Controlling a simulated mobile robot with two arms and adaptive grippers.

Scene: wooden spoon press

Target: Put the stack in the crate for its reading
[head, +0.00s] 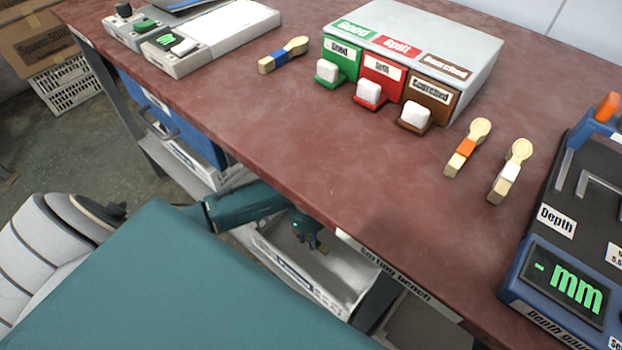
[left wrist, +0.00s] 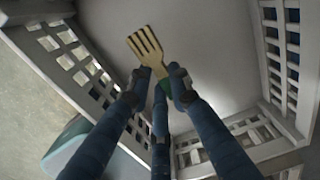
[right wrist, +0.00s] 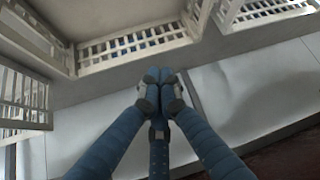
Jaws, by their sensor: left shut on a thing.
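My left gripper (head: 309,236) reaches down past the bench edge, over a pale crate (head: 300,283) under the bench. It is shut on a wooden fork-ended piece (left wrist: 147,45) with a green band at the grip. The left wrist view shows the piece over the bare crate floor (left wrist: 215,35), with slatted walls around. I cannot tell whether several pieces are stacked there. In the right wrist view my right gripper (right wrist: 160,80) has its fingers together with nothing visible between them; it is outside the head view.
On the bench lie spoons with blue (head: 280,57), orange (head: 466,148) and white (head: 509,171) bands. A box (head: 420,35) with three labelled buttons stands behind. A depth gauge (head: 556,285) is at the right, a grey device (head: 215,38) at the back left. The middle of the bench is clear.

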